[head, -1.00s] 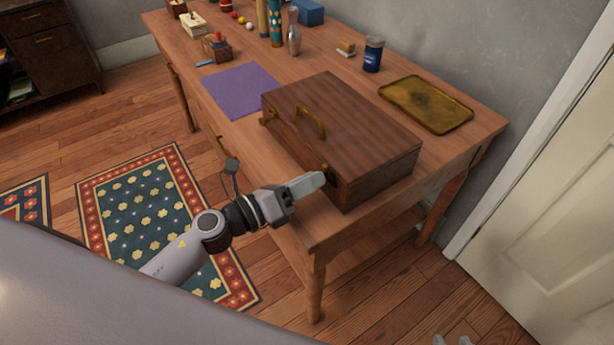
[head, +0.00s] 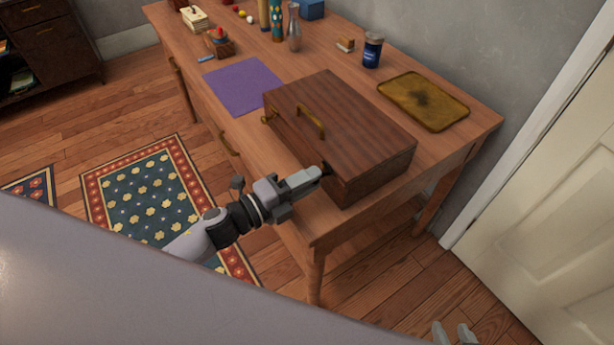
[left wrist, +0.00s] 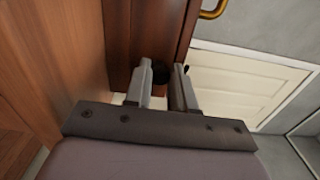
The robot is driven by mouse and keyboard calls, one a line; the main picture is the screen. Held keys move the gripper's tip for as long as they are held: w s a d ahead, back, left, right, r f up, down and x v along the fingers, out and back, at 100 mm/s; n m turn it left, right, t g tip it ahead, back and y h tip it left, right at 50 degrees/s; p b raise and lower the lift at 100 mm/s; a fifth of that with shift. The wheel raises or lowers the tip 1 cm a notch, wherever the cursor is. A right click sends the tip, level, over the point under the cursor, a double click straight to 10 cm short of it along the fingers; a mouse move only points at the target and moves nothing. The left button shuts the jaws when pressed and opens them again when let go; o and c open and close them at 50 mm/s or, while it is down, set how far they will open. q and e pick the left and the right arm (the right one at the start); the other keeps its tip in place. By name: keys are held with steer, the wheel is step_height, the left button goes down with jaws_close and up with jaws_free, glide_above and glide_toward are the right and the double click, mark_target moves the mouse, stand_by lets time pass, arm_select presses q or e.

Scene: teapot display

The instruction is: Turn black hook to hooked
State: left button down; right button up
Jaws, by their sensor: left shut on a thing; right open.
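A wooden case (head: 345,135) with a brass handle (head: 311,122) lies on the table. The black hook (head: 327,167) is on its front face near the right end, mostly hidden by my left gripper (head: 317,173). In the left wrist view the black hook (left wrist: 160,73) shows as a dark shape between the fingers of my left gripper (left wrist: 166,75), which is shut on it. Whether it is hooked cannot be made out. A brass hook (head: 268,116) sits near the front face's left end. My right gripper (head: 455,334) is open and empty, low in the head view.
The case stands on a wooden table (head: 250,146) near its front edge. A purple mat (head: 242,87) lies left of it and a brass tray (head: 424,100) behind right. A dark blue jar (head: 372,50) and a vase (head: 294,30) stand farther back.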

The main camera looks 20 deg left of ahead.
arm_select(q)
steer(key=shift+n, duration=0.3)
steer(key=c, duration=1)
jaws_free()
steer(key=shift+o, duration=0.2)
steer(key=v, duration=0.7)
steer(key=shift+b, duration=0.3)
steer(key=shift+s, duration=0.1)
steer(key=s+a+f+n+g+y+p, duration=0.1)
steer(key=s+f+n+y, duration=0.3)
steer(key=n, duration=0.7)
steer(key=s+a+f+n+g+y+p, duration=0.1)
steer(key=s+f+n+g+y, duration=0.1)
steer(key=s+f+n+y, duration=0.2)
steer(key=s+f+n, duration=0.1)
steer(key=s+n, duration=0.2)
steer(key=n, duration=0.5)
steer(key=shift+s+f+g+y+p, duration=0.2)
steer(key=shift+s+g+y+p, duration=0.1)
steer(key=shift+y, duration=0.1)
